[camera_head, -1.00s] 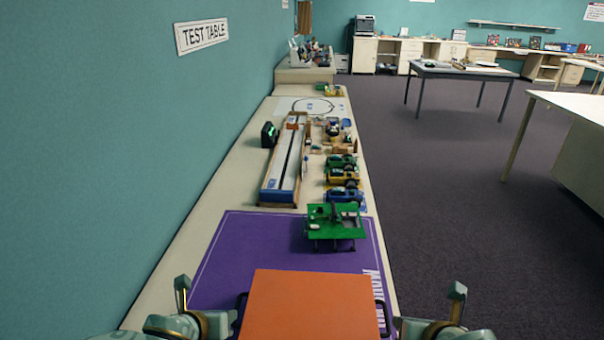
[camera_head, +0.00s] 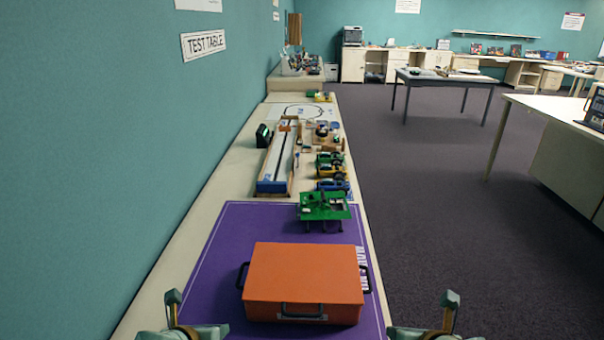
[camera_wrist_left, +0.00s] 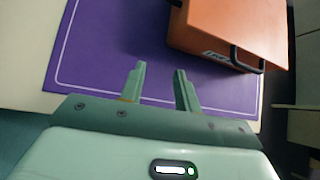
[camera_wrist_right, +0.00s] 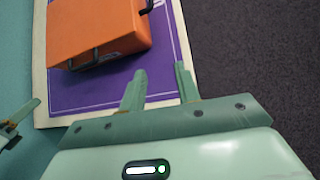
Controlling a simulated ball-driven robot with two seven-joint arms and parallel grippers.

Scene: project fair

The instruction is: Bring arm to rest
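My left gripper (camera_wrist_left: 160,85) is open and empty in the left wrist view, above the near part of the purple mat. In the head view it shows at the bottom left, below and left of the orange case. My right gripper (camera_wrist_right: 160,85) is open and empty in the right wrist view, near the mat's edge and apart from the case. In the head view its arm shows at the bottom right. The orange case (camera_head: 303,275) lies closed on the purple mat (camera_head: 225,235), with dark handles on its sides and front. Neither gripper touches it.
A green model (camera_head: 323,206) stands behind the case on the mat. Several toy vehicles (camera_head: 332,171) and a long track (camera_head: 278,162) lie farther along the table. A teal wall (camera_head: 110,120) borders the left; open dark floor (camera_head: 450,220) lies to the right.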

